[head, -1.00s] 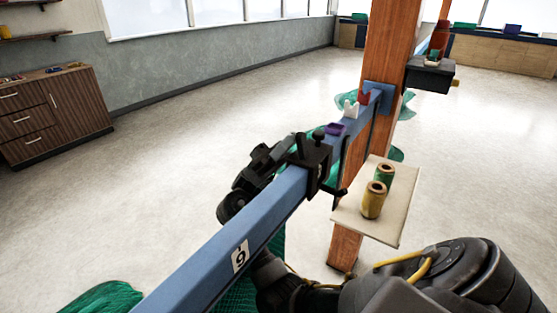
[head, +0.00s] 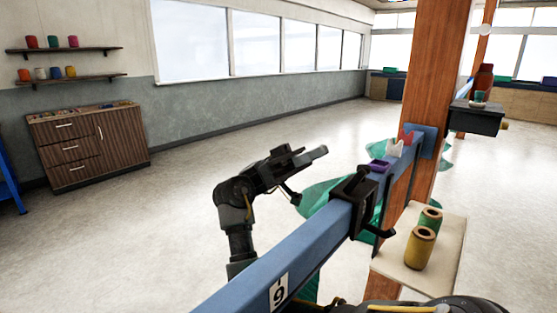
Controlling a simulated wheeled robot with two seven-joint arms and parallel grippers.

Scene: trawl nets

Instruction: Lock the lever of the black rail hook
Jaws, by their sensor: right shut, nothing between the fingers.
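The black rail hook (head: 352,205) is clamped around the blue rail (head: 310,232), with its hook end sticking out below on the right side. A dark piece lies along the hook's top; I cannot tell for sure whether this is the lever or whether it is locked. My right gripper (head: 322,152) is on the far left side of the rail, above rail height. It is shut and empty, points right, and is apart from the hook. My left gripper is not in view.
Purple (head: 379,165), white (head: 395,148) and red (head: 406,136) pieces sit farther along the rail by a wooden post (head: 432,80). A shelf board (head: 450,262) holds a yellow spool (head: 419,248) and a green spool (head: 430,219). Green netting (head: 325,196) hangs behind the rail.

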